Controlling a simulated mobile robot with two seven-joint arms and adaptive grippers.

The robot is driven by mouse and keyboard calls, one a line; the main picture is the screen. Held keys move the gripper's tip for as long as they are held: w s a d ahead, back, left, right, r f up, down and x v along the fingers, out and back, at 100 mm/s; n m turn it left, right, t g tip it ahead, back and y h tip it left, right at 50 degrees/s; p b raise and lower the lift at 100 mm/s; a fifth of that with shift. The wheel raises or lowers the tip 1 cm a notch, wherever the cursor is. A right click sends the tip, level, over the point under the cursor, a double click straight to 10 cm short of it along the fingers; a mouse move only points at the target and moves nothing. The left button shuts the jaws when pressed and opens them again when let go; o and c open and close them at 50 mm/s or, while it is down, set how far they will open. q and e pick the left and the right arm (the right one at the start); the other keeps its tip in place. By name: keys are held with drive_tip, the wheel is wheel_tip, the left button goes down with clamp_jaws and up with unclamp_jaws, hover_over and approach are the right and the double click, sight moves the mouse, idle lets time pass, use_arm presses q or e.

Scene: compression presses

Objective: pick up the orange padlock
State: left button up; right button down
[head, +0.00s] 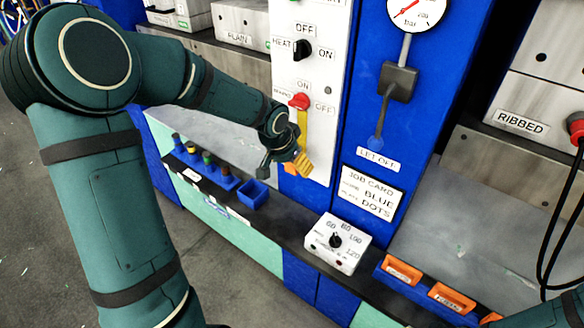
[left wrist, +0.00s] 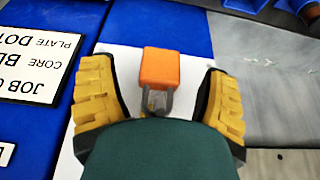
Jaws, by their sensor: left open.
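The orange padlock (left wrist: 160,68) shows in the left wrist view between the two yellow fingers of my left gripper (left wrist: 160,98), with gaps on both sides. Its grey shackle points towards the palm, and its lower end is hidden by my gripper. In the head view a bit of the orange padlock (head: 290,168) shows beside the yellow fingers of my left gripper (head: 302,158), at the foot of the white switch panel. My left gripper is open. My right gripper is out of view; only a piece of my right arm shows at the lower right.
A red switch knob (head: 300,101) sits on the white panel (head: 318,60) above my left gripper. A job card (head: 368,192) is on the blue press at right. A dial box (head: 337,242), a small blue bin (head: 253,193) and orange trays (head: 402,271) line the front ledge.

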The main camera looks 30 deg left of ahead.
use_arm(q)
drive_tip(key=shift+w+f, duration=0.1)
drive_tip(key=c, duration=1.3)
